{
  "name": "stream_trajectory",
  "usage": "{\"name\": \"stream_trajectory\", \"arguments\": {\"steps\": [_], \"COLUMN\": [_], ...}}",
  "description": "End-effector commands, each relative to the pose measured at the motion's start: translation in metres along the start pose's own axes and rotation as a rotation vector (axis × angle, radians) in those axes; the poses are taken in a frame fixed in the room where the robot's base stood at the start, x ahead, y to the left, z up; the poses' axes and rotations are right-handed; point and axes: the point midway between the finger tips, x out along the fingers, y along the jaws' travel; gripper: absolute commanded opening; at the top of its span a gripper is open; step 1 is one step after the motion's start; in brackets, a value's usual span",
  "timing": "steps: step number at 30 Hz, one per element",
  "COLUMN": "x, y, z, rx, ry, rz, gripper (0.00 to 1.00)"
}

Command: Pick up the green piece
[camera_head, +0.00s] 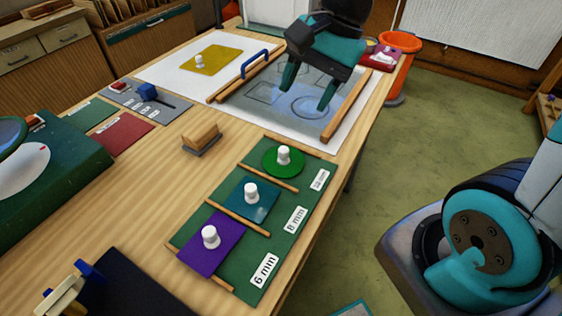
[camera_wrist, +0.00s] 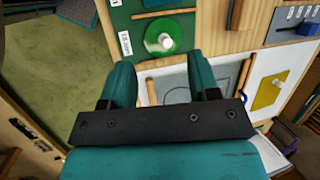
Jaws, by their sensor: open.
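The green piece (camera_head: 270,164) is a round green disc with a white knob on top. It lies on the dark green rack board (camera_head: 241,271), at its far end by the label of the last slot. In the wrist view the green piece (camera_wrist: 176,28) shows at the top, beyond my fingertips. My gripper (camera_head: 307,95) is open and empty, above the drawn pattern sheet (camera_head: 345,82), farther back than the green piece. In the wrist view my gripper (camera_wrist: 160,78) has its two teal fingers apart with nothing between them.
A teal square piece (camera_head: 262,211) and a purple piece (camera_head: 222,252), each with a white knob, lie on the same board between wooden strips. A wooden block (camera_head: 203,135) stands to the left. A yellow piece (camera_head: 228,56) lies on white paper behind. A blue handle (camera_head: 255,63) stands near the pattern.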

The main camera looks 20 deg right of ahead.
Motion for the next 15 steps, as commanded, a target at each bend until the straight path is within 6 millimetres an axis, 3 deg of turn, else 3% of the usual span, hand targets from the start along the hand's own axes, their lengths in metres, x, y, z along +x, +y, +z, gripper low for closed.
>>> {"name": "stream_trajectory", "arguments": {"steps": [1, 6, 10, 15], "x": [0.006, 0.012, 0.015, 0.036], "y": [0.002, 0.006, 0.009, 0.009], "z": [-0.022, -0.072, -0.089, -0.092], "rx": [0.175, 0.654, 0.835, 0.890], "ry": [0.000, -0.002, -0.005, -0.009], "rz": [-0.004, -0.022, -0.029, -0.024], "gripper": [0.56, 0.56, 0.56, 0.56]}}
